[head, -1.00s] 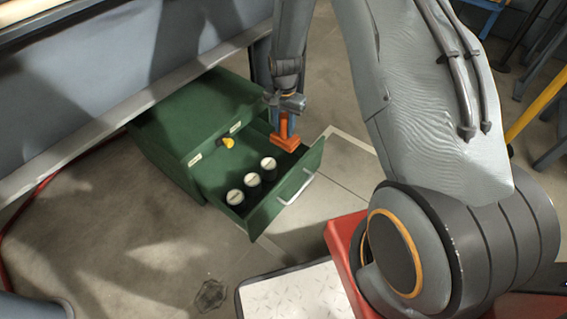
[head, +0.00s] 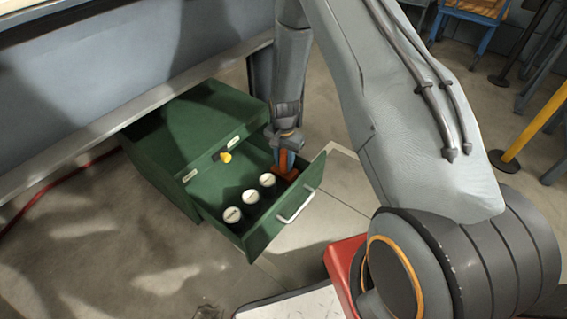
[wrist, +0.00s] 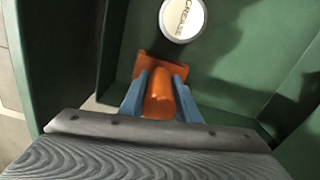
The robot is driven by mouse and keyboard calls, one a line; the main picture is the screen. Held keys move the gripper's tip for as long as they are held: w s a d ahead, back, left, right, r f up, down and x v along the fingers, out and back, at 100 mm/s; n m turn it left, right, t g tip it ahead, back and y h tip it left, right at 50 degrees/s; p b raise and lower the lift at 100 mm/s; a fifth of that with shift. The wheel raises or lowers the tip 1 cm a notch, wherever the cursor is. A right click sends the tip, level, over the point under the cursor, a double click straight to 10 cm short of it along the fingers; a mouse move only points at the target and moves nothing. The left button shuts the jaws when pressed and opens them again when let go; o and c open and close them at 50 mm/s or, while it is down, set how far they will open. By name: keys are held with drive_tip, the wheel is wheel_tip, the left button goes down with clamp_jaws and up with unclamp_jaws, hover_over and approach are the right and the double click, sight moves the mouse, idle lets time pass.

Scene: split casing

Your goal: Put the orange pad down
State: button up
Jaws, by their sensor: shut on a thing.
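The orange pad (head: 287,173) is inside the open green drawer (head: 262,236), in the corner at the far right end of the row of tins. My gripper (head: 288,157) points down into the drawer. In the wrist view, its two blue fingers (wrist: 160,97) are shut on the upright orange handle of the pad (wrist: 147,65). The pad's flat base is low, at or just above the drawer floor; I cannot tell whether it touches. The handle and fingers hide part of the base.
Several tins with white lids (head: 250,196) stand in a row in the drawer; one labelled GREASE (wrist: 182,18) is close to the pad. The drawer walls are close around my gripper. A yellow knob (head: 225,157) is at the drawer's back. Bare drawer floor lies behind the tins.

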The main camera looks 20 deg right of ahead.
drive_tip(key=shift+f, duration=0.15)
drive_tip(key=o, duration=1)
wheel_tip(320, 180, up, 12)
drive_tip(key=p, duration=0.5)
